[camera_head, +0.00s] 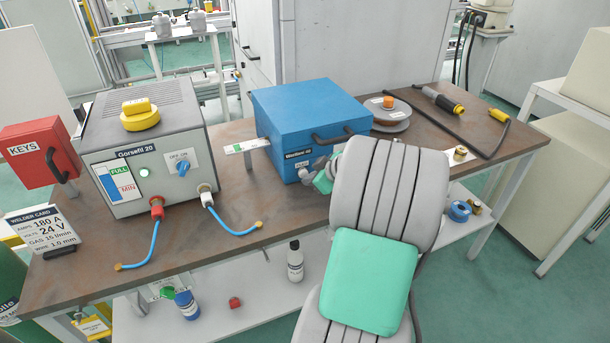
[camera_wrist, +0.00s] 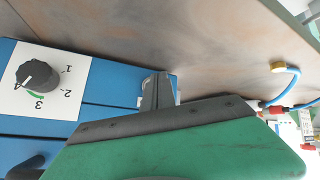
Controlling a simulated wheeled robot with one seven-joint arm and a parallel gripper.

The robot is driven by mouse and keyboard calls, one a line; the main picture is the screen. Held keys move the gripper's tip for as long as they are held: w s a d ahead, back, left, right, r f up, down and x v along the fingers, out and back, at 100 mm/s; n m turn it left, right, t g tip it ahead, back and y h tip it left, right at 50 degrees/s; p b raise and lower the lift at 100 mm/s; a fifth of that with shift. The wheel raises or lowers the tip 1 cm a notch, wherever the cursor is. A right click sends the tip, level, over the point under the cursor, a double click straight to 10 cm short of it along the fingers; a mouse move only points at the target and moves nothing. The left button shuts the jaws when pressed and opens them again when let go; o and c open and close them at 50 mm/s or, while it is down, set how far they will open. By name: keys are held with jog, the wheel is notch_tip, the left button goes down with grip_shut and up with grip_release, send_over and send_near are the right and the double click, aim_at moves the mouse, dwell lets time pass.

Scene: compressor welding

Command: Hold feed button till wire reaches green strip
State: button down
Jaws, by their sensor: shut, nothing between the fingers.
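The blue wire feeder (camera_head: 300,110) stands on the bench, its lid shut. A pale gauge plate (camera_head: 246,146) with a small green mark sticks out from its left side; I cannot make out any wire on it. My gripper (camera_head: 306,174) is at the feeder's front face, low and near its left corner. In the wrist view my gripper's fingers (camera_wrist: 158,88) are shut with nothing between them, their tips over the blue face. I cannot tell whether the tips touch.
The wrist view shows a black dial (camera_wrist: 38,75) on a white numbered plate. The grey welder (camera_head: 150,145) stands left, with blue hoses in front. A wire spool (camera_head: 390,118) and torch (camera_head: 440,99) lie right of the feeder. The bench front is mostly clear.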

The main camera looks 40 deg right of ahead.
jog(key=shift+w+d, duration=0.1)
jog(key=shift+w, duration=0.3)
dwell(2.0)
dwell(2.9)
jog(key=shift+s+a+b, duration=0.25)
jog(key=shift+s+b, duration=0.15)
jog(key=shift+s, duration=0.45)
jog(key=shift+s+a, duration=0.1)
jog(key=shift+s, duration=0.5)
jog(key=shift+s+a+b, duration=0.25)
jog(key=shift+s+a, duration=0.05)
jog(key=shift+s, duration=0.6)
jog(key=shift+s+a+b, duration=0.25)
jog(key=shift+s+a, duration=0.05)
jog(key=shift+s, duration=0.6)
